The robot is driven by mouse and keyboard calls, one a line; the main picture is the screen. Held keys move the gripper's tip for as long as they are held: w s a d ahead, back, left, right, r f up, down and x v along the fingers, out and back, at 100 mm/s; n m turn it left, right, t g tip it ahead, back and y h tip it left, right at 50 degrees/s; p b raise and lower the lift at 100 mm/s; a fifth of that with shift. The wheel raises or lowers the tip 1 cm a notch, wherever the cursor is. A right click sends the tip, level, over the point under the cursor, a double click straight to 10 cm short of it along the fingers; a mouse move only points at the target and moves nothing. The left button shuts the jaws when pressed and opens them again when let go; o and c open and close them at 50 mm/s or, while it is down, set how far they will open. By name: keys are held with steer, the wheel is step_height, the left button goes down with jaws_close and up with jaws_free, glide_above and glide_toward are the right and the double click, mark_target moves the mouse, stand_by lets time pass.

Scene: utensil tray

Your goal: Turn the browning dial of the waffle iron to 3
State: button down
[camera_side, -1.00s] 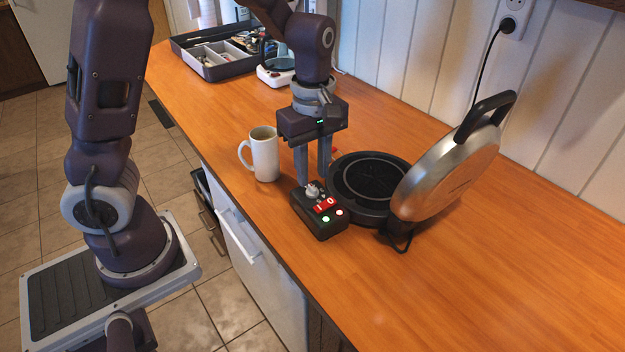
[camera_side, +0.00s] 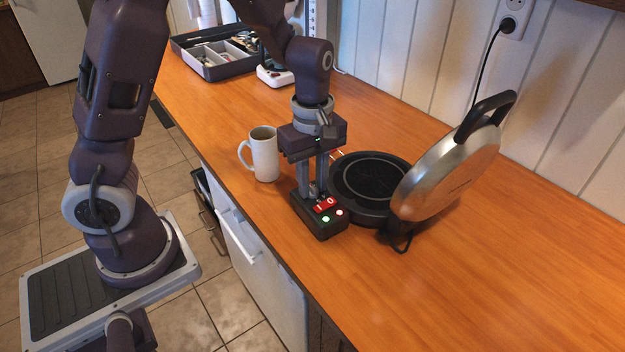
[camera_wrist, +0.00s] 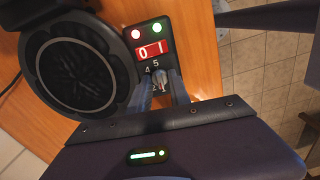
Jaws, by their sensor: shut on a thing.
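The waffle iron stands open on the counter, its round black lower plate (camera_side: 370,175) flat and its silver lid (camera_side: 452,172) tilted up at the right. Its black control box (camera_side: 320,226) carries a red 0/1 switch (camera_side: 325,205), one green light and one red light. The grey browning dial (camera_wrist: 159,79) shows in the wrist view, with 4 and 5 readable beside it and other numbers partly hidden. My gripper (camera_side: 312,192) points down over the box and is shut on the dial. Its fingers hide most of the dial in the side view, and I cannot read the dial's setting.
A white mug (camera_side: 264,155) stands close to the left of my gripper. A utensil tray (camera_side: 213,66) and a small white appliance (camera_side: 273,77) are at the back. The counter (camera_side: 500,270) is clear at the front right.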

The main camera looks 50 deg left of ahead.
steer(key=m, duration=0.4)
steer(key=shift+m, duration=0.3)
steer(key=m, duration=0.4)
steer(key=shift+m, duration=0.3)
steer(key=m, duration=0.4)
steer(key=shift+m, duration=2)
steer(key=c, duration=1.5)
jaws_free()
steer(key=shift+c, duration=0.2)
